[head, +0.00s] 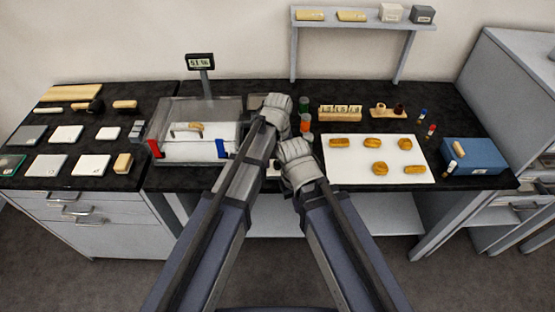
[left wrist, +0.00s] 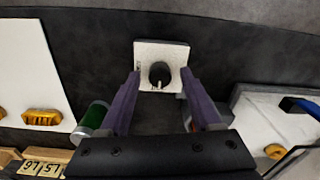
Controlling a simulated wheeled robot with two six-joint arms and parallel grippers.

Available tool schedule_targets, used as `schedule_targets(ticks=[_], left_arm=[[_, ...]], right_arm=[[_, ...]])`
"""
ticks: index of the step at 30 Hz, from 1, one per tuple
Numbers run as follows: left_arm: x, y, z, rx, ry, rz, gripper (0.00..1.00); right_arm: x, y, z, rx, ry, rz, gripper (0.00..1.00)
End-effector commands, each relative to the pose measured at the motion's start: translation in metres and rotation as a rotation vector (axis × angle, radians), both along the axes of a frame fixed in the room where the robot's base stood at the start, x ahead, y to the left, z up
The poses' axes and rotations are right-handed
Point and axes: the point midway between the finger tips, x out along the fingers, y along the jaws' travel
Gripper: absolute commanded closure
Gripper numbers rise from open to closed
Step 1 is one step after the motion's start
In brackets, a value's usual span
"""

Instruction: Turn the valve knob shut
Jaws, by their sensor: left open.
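The valve knob (left wrist: 159,73) is a round black knob with a pale pointer mark, on a square white plate (left wrist: 176,52) in the left wrist view. In the head view my arms mostly hide it; only a pale patch of the plate shows between them. My left gripper (left wrist: 160,76) is open, its two purple fingers on either side of the knob in the picture. I cannot tell whether they touch it. In the head view the left gripper (head: 277,106) is over the middle of the bench. My right gripper (head: 297,163) is nearer the front edge; its jaws cannot be made out.
A clear-walled balance case (head: 160,112) stands left of my grippers. A green-capped jar (left wrist: 93,117) is beside one finger in the wrist picture. A white sheet (head: 400,173) with golden fragments and a blue box (head: 487,155) lie right. A shelf (head: 365,25) rises behind.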

Motion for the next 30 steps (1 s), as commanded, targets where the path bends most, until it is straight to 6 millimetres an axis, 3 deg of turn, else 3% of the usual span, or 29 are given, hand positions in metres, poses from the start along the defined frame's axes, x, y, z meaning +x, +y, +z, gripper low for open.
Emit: schedule_targets(ticks=[8,22,30], left_arm=[[0.000,0.000,0.013,0.000,0.000,0.000,0.36],[0.000,-0.001,0.072,0.000,0.000,0.000,0.36],[0.000,-0.001,0.078,0.000,0.000,0.000,0.36]], right_arm=[[0.000,0.000,0.013,0.000,0.000,0.000,1.00],[0.000,0.000,0.072,0.000,0.000,0.001,1.00],[0.000,0.000,0.078,0.000,0.000,0.001,1.00]])
